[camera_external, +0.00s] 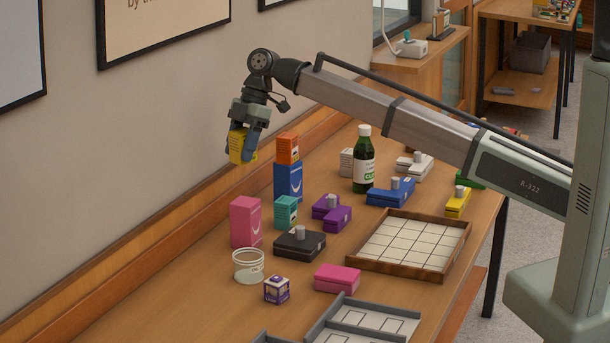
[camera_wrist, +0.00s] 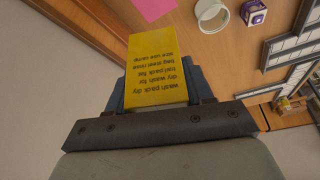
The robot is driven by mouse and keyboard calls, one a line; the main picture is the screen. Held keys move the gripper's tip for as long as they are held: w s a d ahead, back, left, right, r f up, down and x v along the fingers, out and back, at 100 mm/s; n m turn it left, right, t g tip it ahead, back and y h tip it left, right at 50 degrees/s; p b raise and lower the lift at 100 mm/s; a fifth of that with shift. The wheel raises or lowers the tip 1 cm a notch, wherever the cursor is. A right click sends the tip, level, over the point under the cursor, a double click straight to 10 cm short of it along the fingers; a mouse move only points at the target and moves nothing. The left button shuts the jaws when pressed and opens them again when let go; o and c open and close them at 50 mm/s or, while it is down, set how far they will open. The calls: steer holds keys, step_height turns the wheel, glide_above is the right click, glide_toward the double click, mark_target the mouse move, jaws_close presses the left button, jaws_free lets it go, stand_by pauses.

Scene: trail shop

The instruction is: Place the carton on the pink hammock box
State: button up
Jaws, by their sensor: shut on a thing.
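The yellow carton (camera_external: 238,146) is held in my gripper (camera_external: 245,140), high above the back of the table near the wall. In the wrist view the yellow carton (camera_wrist: 156,72) sits between the fingers, with lines of dark print facing the camera. My gripper (camera_wrist: 158,98) is shut on it. The upright pink box (camera_external: 245,221) with a pale curved mark, which looks like the hammock box, stands on the table below the carton, apart from it. A pink patch (camera_wrist: 152,8) at the top of the wrist view appears to be this box.
A blue box (camera_external: 288,182) with an orange box (camera_external: 287,148) on top stands behind the pink box. A teal box (camera_external: 286,212), a white tub (camera_external: 248,265) and a purple cube (camera_external: 277,290) are nearby. A flat pink box (camera_external: 337,277) lies in front. A wooden tray (camera_external: 355,268) is at right.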

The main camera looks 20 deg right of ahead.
steer(key=shift+f, duration=5)
steer(key=shift+s, duration=0.1)
steer(key=o, duration=1.1)
steer(key=shift+f, duration=0.1)
steer(key=v, duration=1.2)
